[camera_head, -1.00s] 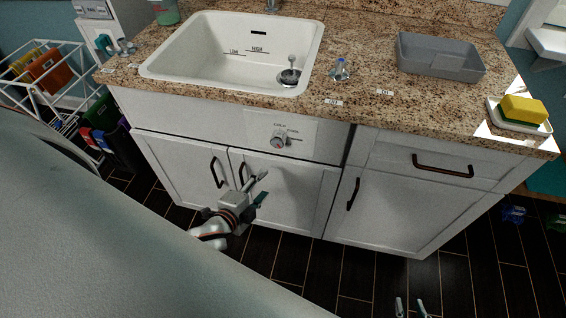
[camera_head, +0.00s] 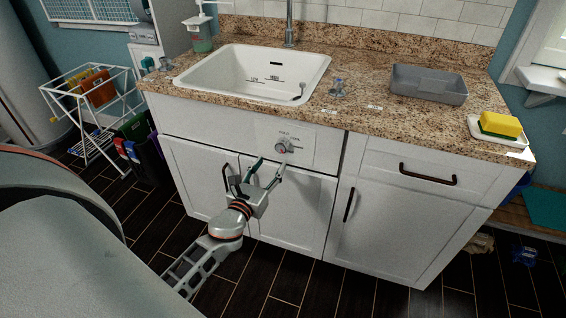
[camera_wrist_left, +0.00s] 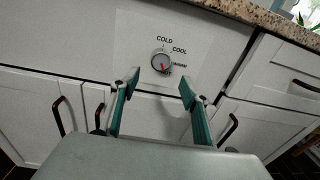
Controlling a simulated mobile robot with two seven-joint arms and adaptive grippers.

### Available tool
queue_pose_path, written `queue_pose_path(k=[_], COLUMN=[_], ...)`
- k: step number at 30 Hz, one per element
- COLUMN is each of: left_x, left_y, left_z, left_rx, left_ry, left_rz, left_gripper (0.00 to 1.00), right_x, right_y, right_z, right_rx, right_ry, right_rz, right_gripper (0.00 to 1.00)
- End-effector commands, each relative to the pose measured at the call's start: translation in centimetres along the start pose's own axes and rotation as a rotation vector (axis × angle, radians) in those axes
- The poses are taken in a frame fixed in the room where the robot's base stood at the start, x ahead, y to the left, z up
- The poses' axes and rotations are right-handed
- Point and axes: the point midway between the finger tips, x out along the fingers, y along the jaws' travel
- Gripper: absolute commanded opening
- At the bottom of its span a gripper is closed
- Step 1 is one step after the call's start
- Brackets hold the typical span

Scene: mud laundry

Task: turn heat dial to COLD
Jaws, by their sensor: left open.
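The heat dial (camera_head: 284,146) is a small round knob on a pale plate on the white cabinet front below the sink. In the left wrist view the dial (camera_wrist_left: 161,62) has a red pointer aimed downward, near the lowest label at its lower right. The COLD label (camera_wrist_left: 164,39) is above it, with COOL to the upper right. My left gripper (camera_head: 269,167) is open and empty, just below and in front of the dial. In the left wrist view its fingertips (camera_wrist_left: 160,79) are spread to either side below the dial, apart from it. My right gripper is out of view.
The granite countertop (camera_head: 365,125) overhangs the cabinet front above the dial. Dark door handles (camera_head: 349,205) stick out from the cabinet doors below. A white sink (camera_head: 210,78), a grey tray (camera_head: 430,96) and a yellow sponge (camera_head: 500,124) are on top.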

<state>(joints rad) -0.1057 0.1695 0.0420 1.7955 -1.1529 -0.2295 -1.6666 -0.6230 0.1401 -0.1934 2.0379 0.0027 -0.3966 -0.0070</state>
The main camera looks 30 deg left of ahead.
Motion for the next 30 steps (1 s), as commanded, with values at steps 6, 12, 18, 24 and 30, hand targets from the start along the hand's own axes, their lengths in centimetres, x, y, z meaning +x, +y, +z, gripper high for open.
queue_pose_path(k=[6,12,18,24,30], left_x=[1.1,3.5,6.5,8.2,8.5], left_y=[0.5,0.4,0.5,0.5,0.5], left_z=[0.8,1.0,0.8,0.8,0.9], left_rx=[0.101,0.099,0.099,0.098,0.098], left_ry=[-0.022,-0.023,-0.021,-0.020,-0.020], left_rz=[0.008,0.008,0.007,0.007,0.007], left_gripper=[0.46,0.46,0.46,0.46,0.46], right_x=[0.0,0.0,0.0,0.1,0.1], right_y=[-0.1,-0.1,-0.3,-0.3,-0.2], right_z=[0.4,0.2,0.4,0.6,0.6], right_rx=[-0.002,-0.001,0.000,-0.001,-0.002], right_ry=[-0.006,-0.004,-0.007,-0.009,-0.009], right_rz=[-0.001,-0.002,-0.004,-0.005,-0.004], right_gripper=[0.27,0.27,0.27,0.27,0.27])
